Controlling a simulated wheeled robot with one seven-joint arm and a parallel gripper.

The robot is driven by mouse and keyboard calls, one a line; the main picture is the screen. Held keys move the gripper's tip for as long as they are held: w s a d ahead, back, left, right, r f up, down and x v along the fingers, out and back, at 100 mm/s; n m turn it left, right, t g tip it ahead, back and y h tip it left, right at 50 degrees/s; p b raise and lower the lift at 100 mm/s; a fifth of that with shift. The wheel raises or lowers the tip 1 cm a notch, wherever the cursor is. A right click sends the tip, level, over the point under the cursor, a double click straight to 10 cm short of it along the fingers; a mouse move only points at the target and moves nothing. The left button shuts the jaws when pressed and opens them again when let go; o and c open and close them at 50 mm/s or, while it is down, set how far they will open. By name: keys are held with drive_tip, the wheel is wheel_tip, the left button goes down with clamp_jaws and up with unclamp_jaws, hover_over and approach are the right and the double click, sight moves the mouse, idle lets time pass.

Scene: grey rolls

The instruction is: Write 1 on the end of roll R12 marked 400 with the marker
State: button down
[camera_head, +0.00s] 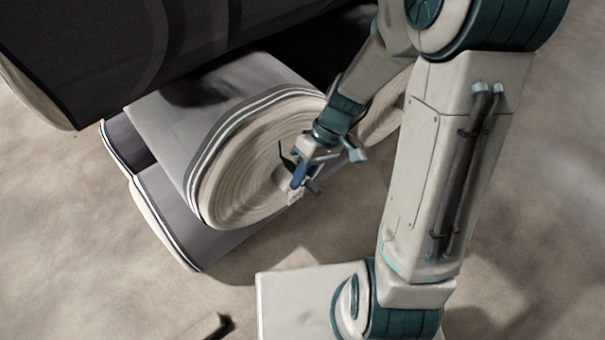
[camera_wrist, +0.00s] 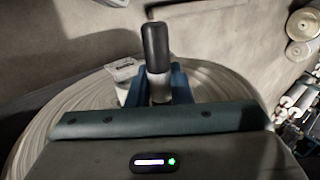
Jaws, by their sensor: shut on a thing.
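A grey roll with a pale, ringed end (camera_head: 240,180) lies on its side, its end facing my arm. A small white label (camera_head: 294,197) sits near the lower right edge of that end; its print is too small to read. My gripper (camera_head: 301,175) is at the right part of the roll end, close to the label. In the wrist view, its blue fingers are shut on a marker (camera_wrist: 155,45) with a dark upper part and a pale lower part. The label (camera_wrist: 122,70) shows just left of the fingers. The marker's tip is hidden, so contact with the roll cannot be told.
Another grey roll (camera_head: 170,215) lies below at the left. More roll ends (camera_wrist: 303,25) show at the right of the wrist view. The floor (camera_head: 80,270) is clear at the lower left.

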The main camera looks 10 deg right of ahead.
sight(312, 184)
drive_tip(key=shift+s+d, duration=0.4)
drive_tip(key=shift+s, duration=0.2)
drive_tip(key=shift+s+d, duration=0.35)
drive_tip(key=shift+s, duration=0.25)
drive_tip(key=shift+d, duration=0.1)
drive_tip(key=s+d, duration=0.2)
drive_tip(key=s, duration=0.1)
drive_tip(key=s+d, duration=0.1)
drive_tip(key=s, duration=0.1)
drive_tip(key=shift+d, duration=0.1)
idle(0.6)
